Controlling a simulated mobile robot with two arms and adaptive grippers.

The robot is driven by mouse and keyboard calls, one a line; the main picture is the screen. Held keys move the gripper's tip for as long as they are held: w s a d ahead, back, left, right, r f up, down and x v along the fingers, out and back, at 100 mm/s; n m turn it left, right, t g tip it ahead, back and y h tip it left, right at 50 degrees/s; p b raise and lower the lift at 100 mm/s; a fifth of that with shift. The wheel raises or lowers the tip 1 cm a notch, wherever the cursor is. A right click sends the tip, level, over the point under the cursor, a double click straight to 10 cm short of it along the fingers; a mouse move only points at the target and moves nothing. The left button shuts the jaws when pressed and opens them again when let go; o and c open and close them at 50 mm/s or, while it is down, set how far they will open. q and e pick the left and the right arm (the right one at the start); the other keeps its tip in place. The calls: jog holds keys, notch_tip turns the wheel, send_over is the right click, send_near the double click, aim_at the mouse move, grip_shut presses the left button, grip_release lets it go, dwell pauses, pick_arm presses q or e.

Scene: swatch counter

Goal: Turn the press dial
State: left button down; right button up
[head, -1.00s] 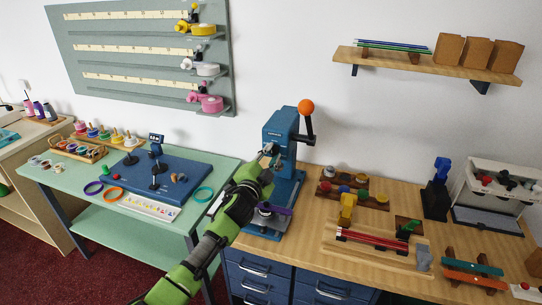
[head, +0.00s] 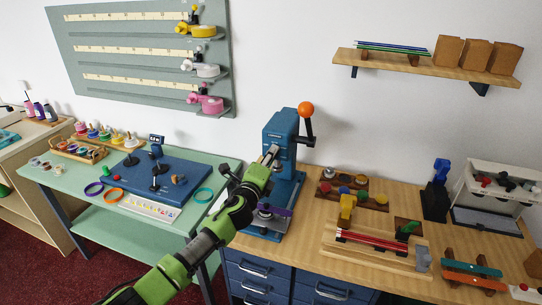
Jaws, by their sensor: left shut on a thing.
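The blue press (head: 282,130) stands at the left end of the wooden counter, with a black lever topped by an orange ball (head: 306,109) on its right side. My left gripper (head: 270,156) reaches up from below to the front of the press. Its fingers are shut on a small part there, which I take to be the press dial. The fingers and the green wrist cover most of that part, so its face and markings are hidden. My right gripper is not in view.
The wooden counter (head: 392,203) carries a wooden tray with red rods (head: 375,240) and small racks right of the press. Blue drawers (head: 257,271) are below. A green table (head: 110,193) with a blue board (head: 165,180) stands left. A shelf (head: 425,65) hangs at upper right.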

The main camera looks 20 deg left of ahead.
pick_arm(q)
jog(key=shift+m, duration=1.2)
jog(key=c, duration=1.8)
grip_release()
jog(key=s, duration=1.2)
jog(key=shift+a, duration=0.25)
